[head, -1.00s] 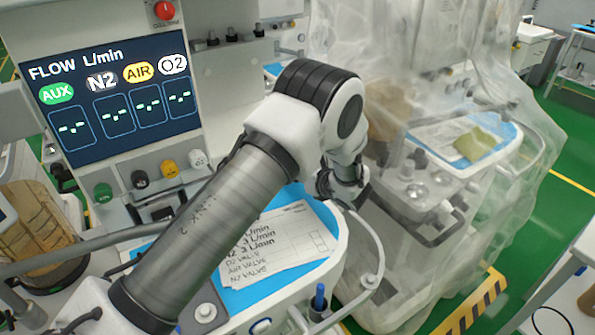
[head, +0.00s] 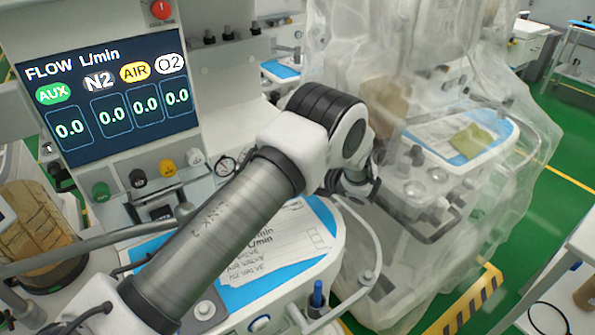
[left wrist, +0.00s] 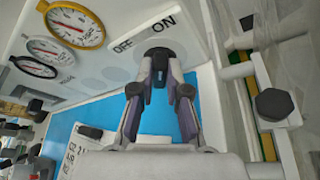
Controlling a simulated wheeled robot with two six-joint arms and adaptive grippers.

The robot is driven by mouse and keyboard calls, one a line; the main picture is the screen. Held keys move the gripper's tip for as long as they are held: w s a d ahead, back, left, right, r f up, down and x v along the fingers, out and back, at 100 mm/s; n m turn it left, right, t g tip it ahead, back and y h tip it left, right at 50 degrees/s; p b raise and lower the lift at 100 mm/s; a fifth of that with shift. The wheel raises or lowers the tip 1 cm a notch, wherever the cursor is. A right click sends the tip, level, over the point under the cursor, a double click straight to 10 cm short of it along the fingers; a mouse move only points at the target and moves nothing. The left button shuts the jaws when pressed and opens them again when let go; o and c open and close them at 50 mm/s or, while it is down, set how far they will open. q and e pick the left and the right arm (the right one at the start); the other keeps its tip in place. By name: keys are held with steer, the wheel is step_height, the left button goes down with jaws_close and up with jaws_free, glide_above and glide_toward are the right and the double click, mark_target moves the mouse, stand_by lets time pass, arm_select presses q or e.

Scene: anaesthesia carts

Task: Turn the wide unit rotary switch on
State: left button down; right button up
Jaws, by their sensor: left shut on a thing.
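The rotary switch (left wrist: 159,57) is a dark knob on a white panel, with OFF and ON printed beside it in the left wrist view. My left gripper (left wrist: 159,82) has its fingers closed around the knob. Its exact angle is partly hidden by the fingers. In the head view my left arm reaches across the cart, and the gripper and switch are hidden behind it. The cart's flow display (head: 108,95) is lit and reads 0.0 in the AUX, N2, AIR and O2 boxes. My right gripper is in neither view.
Several pressure gauges (left wrist: 76,27) sit left of the switch. A rail with a dark clamp knob (left wrist: 274,103) is on the right. Below the display are coloured flow knobs (head: 167,168). A plastic-draped cart (head: 440,150) stands close on the right. A red knob (head: 161,9) is above.

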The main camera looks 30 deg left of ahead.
arm_select(q)
steer(key=shift+r, duration=0.1)
steer(key=c, duration=1.2)
jaws_free()
steer(key=shift+a, duration=0.1)
steer(key=shift+o, duration=0.2)
steer(key=v, duration=1.1)
steer(key=shift+d, duration=0.5)
